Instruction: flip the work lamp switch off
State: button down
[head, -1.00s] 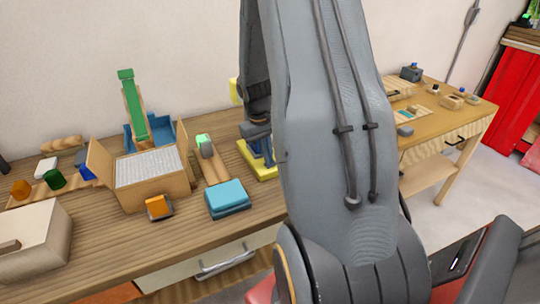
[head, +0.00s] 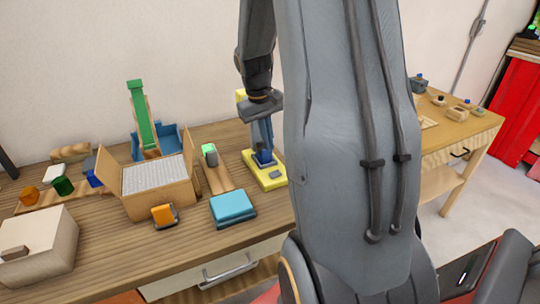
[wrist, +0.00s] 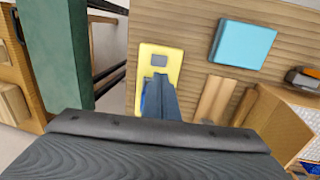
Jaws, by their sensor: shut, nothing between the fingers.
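A yellow base (head: 265,178), which looks like the lamp's, lies on the wooden bench just left of my arm. It carries a small grey patch (head: 277,174) and a blue part under my fingers. A yellow upright (head: 241,97) shows behind my wrist. In the wrist view the yellow base (wrist: 146,68) lies ahead with its grey patch (wrist: 160,60) just beyond my fingertips. My gripper (head: 264,158) points down over the base, shut and empty; it also shows in the wrist view (wrist: 160,77). My fingers partly hide the blue part (wrist: 147,100), and I cannot tell whether they touch it.
A light-blue box (head: 232,207) and a wooden strip with a green-lit device (head: 209,152) are left of the base. An open wooden box (head: 155,200), an orange block (head: 163,214) and a green ramp (head: 139,112) stand further left. A second table (head: 465,132) is at right.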

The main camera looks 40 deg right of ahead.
jog(key=shift+a+r+b, duration=0.15)
jog(key=shift+r, duration=0.7)
jog(key=shift+a+r+b, duration=0.1)
jog(key=shift+r+b, duration=0.05)
jog(key=shift+r, duration=0.7)
jog(key=s+a+f+n, duration=0.1)
jog(key=s+a+f, duration=0.1)
jog(key=a, duration=0.6)
jog(key=s+a+f+t+y+b, duration=0.1)
jog(key=s+a+f, duration=0.1)
jog(key=s+a, duration=0.3)
jog(key=s+a+f+n+b, duration=0.1)
jog(key=s+a+f, duration=0.2)
jog(key=a, duration=0.8)
jog(key=shift+s+a+n+t+y, duration=0.25)
jog(key=shift+s+n+t+y, duration=0.05)
jog(key=shift+s+t+y, duration=0.1)
jog(key=shift+a, duration=0.25)
